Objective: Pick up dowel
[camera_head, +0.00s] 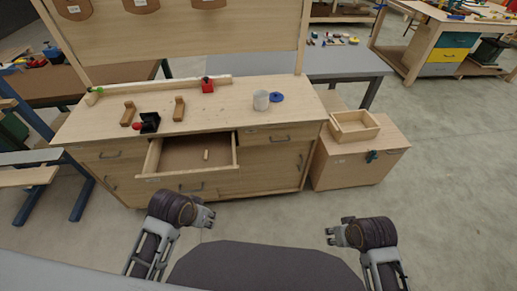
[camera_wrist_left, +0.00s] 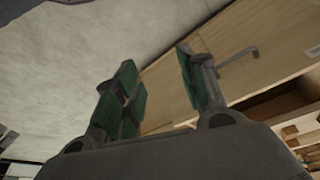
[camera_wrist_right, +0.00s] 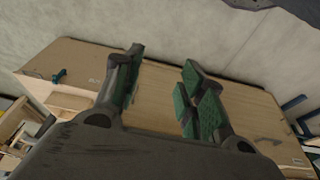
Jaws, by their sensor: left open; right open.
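A small light wooden dowel (camera_head: 206,155) lies in the open drawer (camera_head: 162,173) of the workbench, right of the drawer's middle. My left gripper (camera_head: 208,217) is open and empty, in front of and below the drawer. In the left wrist view its green-padded fingers (camera_wrist_left: 160,90) are apart, with the cabinet front behind them. My right gripper (camera_head: 332,236) is open and empty, farther right over the floor. In the right wrist view its fingers (camera_wrist_right: 155,95) are apart with nothing between them. I cannot make out the dowel clearly in either wrist view.
A wooden chest (camera_head: 350,160) with an open box (camera_head: 354,126) stands at right. Floor between my grippers is clear.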

